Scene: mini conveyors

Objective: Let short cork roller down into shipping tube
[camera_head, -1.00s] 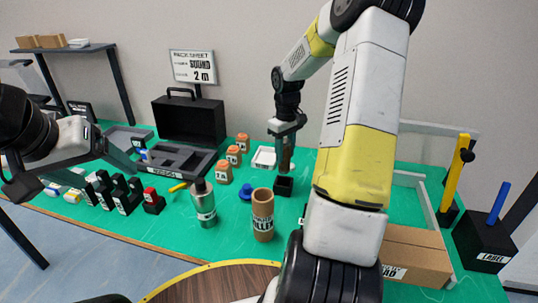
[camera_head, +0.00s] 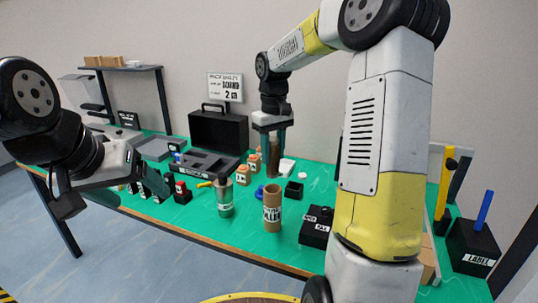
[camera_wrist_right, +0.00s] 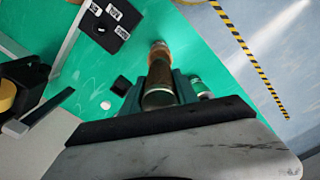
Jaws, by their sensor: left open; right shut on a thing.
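The cork roller (camera_head: 274,155) is a brown upright cylinder in my right gripper (camera_head: 274,145). The gripper is shut on it, high above the table. The shipping tube (camera_head: 272,213) is an upright brown cardboard cylinder with a white label, standing on the green table lower in the head view, apart from the roller. In the right wrist view the roller (camera_wrist_right: 160,82) lies between the fingers, and a tan round rim just beyond it seems to be the tube (camera_wrist_right: 159,45). My left gripper (camera_head: 110,195) is open and empty at the left, over the table's front edge.
A green-banded bottle (camera_head: 224,198) stands left of the tube. A blue cap (camera_head: 259,192), a small black square holder (camera_head: 293,190) and a labelled black box (camera_head: 316,228) are close by. A black case (camera_head: 218,130) stands behind.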

